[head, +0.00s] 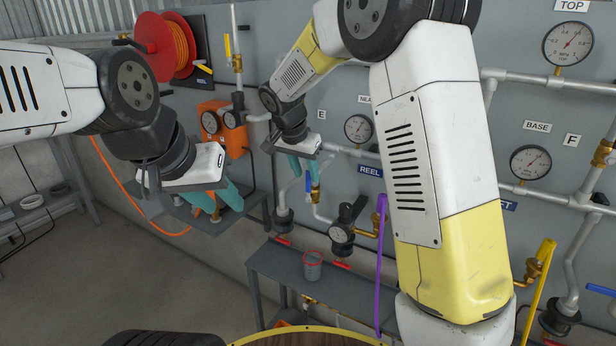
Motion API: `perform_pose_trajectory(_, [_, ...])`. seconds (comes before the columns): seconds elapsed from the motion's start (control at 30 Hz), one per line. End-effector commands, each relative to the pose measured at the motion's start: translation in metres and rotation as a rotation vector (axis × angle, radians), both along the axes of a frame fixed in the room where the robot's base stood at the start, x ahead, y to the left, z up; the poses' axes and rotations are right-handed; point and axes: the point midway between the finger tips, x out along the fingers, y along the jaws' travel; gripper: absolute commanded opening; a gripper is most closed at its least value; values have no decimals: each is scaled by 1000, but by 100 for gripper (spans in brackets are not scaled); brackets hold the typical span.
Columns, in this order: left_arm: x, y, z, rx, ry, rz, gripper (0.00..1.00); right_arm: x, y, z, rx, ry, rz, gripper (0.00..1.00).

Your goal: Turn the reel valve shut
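A red hose reel (153,46) with orange hose hangs at the upper left, beside a small REEL label (201,80). A yellow lever (203,68) sits at its lower right. Another yellow lever (227,46) stands upright along the pipe right of the reel. A blue REEL sign (370,171) is on the wall farther right; I cannot tell which valve it names.
An orange gauge box (222,128) is on the wall between the reel and my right gripper. Open floor lies at lower left.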

Motion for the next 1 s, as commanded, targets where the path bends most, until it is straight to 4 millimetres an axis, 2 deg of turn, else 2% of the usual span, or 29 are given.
perform_pose_trajectory(0.1, [0, 0, 0, 0, 0, 0, 36, 5, -5, -18, -2, 4, -2, 37])
perform_pose_trajectory(0.23, [0, 0, 0, 0, 0, 0, 36, 10, -7, -29, -1, 3, -1, 37])
perform_pose_trajectory(0.57, [0, 0, 0, 0, 0, 0, 36, 12, -7, -34, 1, 0, 0, 37])
perform_pose_trajectory(0.77, [0, 0, 0, 0, 0, 0, 36, 12, -7, -34, 1, 0, 0, 2])
perform_pose_trajectory(1.0, [0, 0, 0, 0, 0, 0, 36, 12, -7, -34, 1, 0, 0, 0])
